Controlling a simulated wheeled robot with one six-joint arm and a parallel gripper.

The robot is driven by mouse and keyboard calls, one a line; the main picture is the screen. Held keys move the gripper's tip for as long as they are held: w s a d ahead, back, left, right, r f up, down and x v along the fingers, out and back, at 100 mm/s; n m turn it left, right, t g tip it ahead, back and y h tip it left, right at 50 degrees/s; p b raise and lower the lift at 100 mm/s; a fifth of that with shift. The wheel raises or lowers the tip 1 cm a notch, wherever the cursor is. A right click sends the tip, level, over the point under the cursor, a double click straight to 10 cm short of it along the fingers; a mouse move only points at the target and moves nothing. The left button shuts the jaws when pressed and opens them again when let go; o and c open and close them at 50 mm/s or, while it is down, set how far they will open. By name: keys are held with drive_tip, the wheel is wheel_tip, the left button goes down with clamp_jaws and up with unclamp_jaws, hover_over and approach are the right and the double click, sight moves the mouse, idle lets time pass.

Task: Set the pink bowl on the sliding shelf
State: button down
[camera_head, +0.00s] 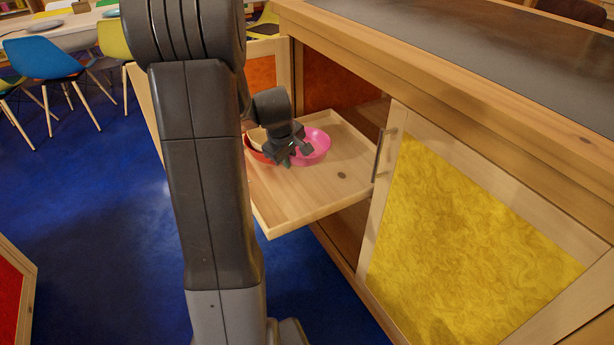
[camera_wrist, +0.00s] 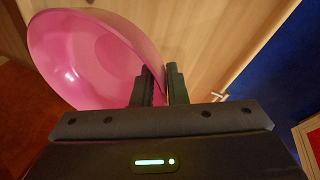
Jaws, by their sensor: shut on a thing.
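The pink bowl (camera_head: 316,146) is over the pulled-out wooden sliding shelf (camera_head: 300,198), toward its back left part. My gripper (camera_head: 290,155) is at the bowl's near left side. In the wrist view the bowl (camera_wrist: 85,55) fills the upper left, and my gripper (camera_wrist: 163,85) is shut on its rim, one finger on each side of the wall. The bowl looks tilted in that view. Whether its base touches the shelf cannot be told. A red-orange bowl (camera_head: 257,153) shows beside it on the shelf, partly hidden by my arm.
The shelf sticks out of a wooden cabinet with a dark top (camera_head: 480,50). A yellow-panelled door (camera_head: 460,240) with a metal handle is at its right. The front right part of the shelf is bare. Chairs (camera_head: 45,58) and a table stand far left on blue floor.

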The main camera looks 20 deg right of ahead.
sight(298, 164)
drive_tip(key=shift+s+d+f+n+b, duration=0.15)
drive_tip(key=shift+s+d+f+b, duration=0.2)
drive_tip(key=shift+d+f+b, duration=0.15)
drive_tip(key=shift+s+d+f+n+b, duration=0.15)
drive_tip(key=shift+s+d+f+b, duration=0.2)
drive_tip(key=shift+d, duration=0.25)
wheel_tip(298, 164, down, 10)
drive_tip(key=b, duration=0.2)
drive_tip(key=shift+r+b, duration=0.15)
drive_tip(key=shift+b, duration=0.2)
drive_tip(key=c, duration=1.5)
unclamp_jaws()
drive_tip(key=shift+o, duration=0.2)
drive_tip(key=shift+r, duration=0.35)
drive_tip(key=p+v, duration=0.3)
drive_tip(key=v, duration=0.8)
drive_tip(key=shift+s, duration=0.2)
